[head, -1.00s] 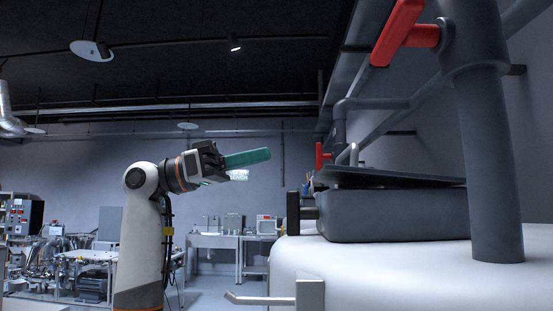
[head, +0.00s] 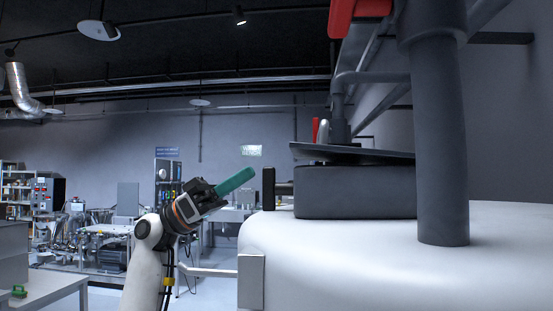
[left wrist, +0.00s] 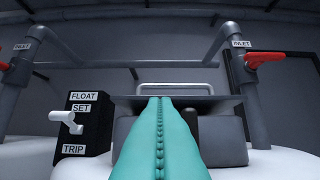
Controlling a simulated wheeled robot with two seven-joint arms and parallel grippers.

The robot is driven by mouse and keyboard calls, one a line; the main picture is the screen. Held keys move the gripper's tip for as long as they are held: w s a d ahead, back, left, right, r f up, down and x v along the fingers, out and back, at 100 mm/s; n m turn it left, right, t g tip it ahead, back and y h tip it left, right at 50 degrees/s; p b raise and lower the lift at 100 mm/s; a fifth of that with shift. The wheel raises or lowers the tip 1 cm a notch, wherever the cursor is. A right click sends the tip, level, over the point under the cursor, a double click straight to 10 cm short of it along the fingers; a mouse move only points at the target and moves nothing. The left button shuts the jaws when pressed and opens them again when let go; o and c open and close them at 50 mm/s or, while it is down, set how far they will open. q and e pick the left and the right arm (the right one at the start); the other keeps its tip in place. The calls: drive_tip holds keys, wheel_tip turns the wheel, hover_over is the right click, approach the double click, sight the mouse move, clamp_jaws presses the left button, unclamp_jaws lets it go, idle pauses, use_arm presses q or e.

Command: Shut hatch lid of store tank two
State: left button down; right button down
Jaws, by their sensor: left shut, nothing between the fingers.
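The hatch lid (head: 350,153) is a thin dark plate on the dark grey hatch collar (head: 355,192) of a white store tank (head: 380,265). It looks slightly tilted, with a narrow gap under its left end. No tank number is readable. In the left wrist view the lid (left wrist: 125,102) shows ahead with a metal handle (left wrist: 176,87) on it. My left gripper (head: 248,172) has teal fingers pressed together, empty, pointing up and right, left of the lid in the head view. In the left wrist view its fingers (left wrist: 161,99) cover part of the collar. My right gripper is out of view.
A black box (left wrist: 84,122) marked FLOAT, SET and TRIP, with a white lever, stands left of the hatch. A thick grey pipe (head: 440,150) rises at right. Inlet pipes with red valve handles (left wrist: 264,57) flank the hatch. A bracket bar (head: 210,271) juts from the tank.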

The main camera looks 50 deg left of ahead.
use_arm(q)
drive_tip(key=p+x, duration=0.5)
drive_tip(key=x, duration=0.4)
drive_tip(key=shift+d, duration=0.1)
wheel_tip(320, 180, down, 3)
drive_tip(key=b, duration=0.3)
drive_tip(key=shift+f, duration=0.1)
drive_tip(key=shift+s, duration=0.1)
